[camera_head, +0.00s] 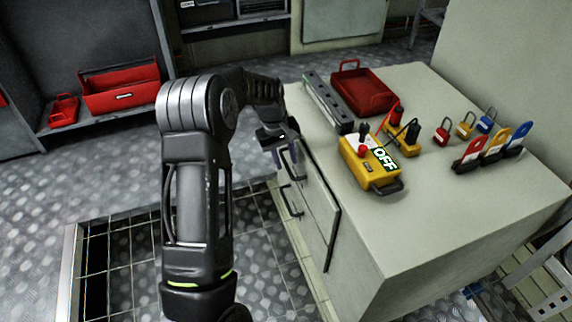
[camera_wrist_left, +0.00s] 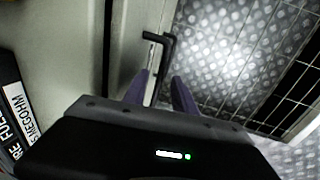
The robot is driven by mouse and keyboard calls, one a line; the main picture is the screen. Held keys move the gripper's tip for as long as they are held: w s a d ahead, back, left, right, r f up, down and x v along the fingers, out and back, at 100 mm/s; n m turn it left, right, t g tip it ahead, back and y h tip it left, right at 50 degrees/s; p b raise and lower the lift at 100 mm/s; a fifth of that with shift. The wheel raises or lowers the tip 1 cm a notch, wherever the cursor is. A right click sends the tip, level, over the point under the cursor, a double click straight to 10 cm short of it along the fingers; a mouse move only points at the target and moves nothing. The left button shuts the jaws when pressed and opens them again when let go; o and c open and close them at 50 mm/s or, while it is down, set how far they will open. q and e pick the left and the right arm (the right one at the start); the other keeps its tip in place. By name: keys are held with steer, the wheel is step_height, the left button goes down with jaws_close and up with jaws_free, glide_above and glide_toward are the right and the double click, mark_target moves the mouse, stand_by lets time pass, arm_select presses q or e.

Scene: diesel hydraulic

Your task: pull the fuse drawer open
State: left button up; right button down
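The grey cabinet (camera_head: 440,235) has front panels on its left side with dark bar handles. One handle (camera_head: 292,200) shows on the lower front. The upper front (camera_head: 309,163), beside my left gripper (camera_head: 287,156), is partly hidden by it; I cannot read which is the fuse drawer. In the left wrist view, a dark bar handle (camera_wrist_left: 156,65) stands off the pale front (camera_wrist_left: 75,45). My left gripper's two purple fingers (camera_wrist_left: 160,95) are apart, with the handle's bar between and just beyond their tips. Contact is not clear. My right gripper is out of view.
On the cabinet top are a red tray (camera_head: 362,92), a yellow tester (camera_head: 369,166) with an OFF sign, several padlocks and tags, and a grey labelled strip (camera_head: 328,102). Red toolboxes (camera_head: 118,90) sit on a shelf at left. A grated floor opening (camera_head: 110,270) lies below.

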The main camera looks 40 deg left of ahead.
arm_select(q)
steer(key=shift+w+f, duration=0.1)
steer(key=shift+f, duration=0.55)
jaws_close()
stand_by(1.0)
